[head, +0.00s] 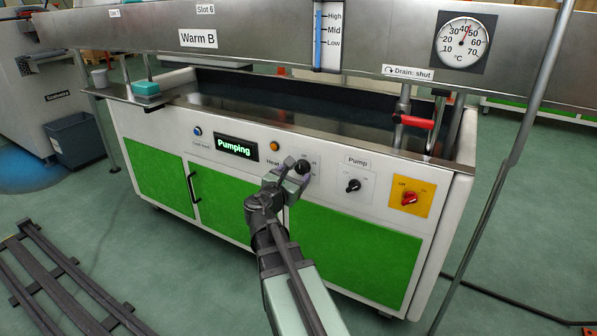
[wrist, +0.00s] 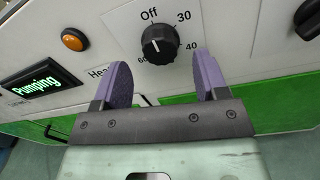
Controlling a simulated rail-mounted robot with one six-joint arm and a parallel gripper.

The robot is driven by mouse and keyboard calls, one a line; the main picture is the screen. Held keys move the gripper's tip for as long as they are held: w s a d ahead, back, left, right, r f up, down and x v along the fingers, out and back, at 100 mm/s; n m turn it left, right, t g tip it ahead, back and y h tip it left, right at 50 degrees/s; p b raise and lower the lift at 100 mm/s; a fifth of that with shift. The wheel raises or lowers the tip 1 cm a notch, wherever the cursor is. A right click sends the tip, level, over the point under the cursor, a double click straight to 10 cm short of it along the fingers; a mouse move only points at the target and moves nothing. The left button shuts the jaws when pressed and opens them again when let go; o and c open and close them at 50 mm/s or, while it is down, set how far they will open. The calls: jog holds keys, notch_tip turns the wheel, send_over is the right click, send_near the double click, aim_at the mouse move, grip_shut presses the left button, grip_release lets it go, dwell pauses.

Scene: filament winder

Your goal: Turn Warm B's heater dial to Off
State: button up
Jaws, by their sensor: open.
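The heater dial (wrist: 159,45) is a round black knob on the front panel of Warm B (head: 198,39). In the wrist view its scale shows Off at the top, 30 and 40 on the right and 60 at lower left. A short white mark on the knob seems to slant toward the upper left, near Off; its exact setting is hard to tell. My gripper (wrist: 162,66) is open, its two purple fingers apart below and to either side of the dial, holding nothing. In the head view my gripper (head: 287,178) partly hides the dial's label and scale.
An orange lamp (head: 274,146) and a green "Pumping" display (head: 236,149) are left of the dial. The Pump dial (head: 353,186) and a red switch on a yellow plate (head: 409,198) are to its right. A red drain handle (head: 417,122) sticks out above.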

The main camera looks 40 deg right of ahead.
jog(key=v, duration=0.7)
jog(key=shift+a, duration=0.25)
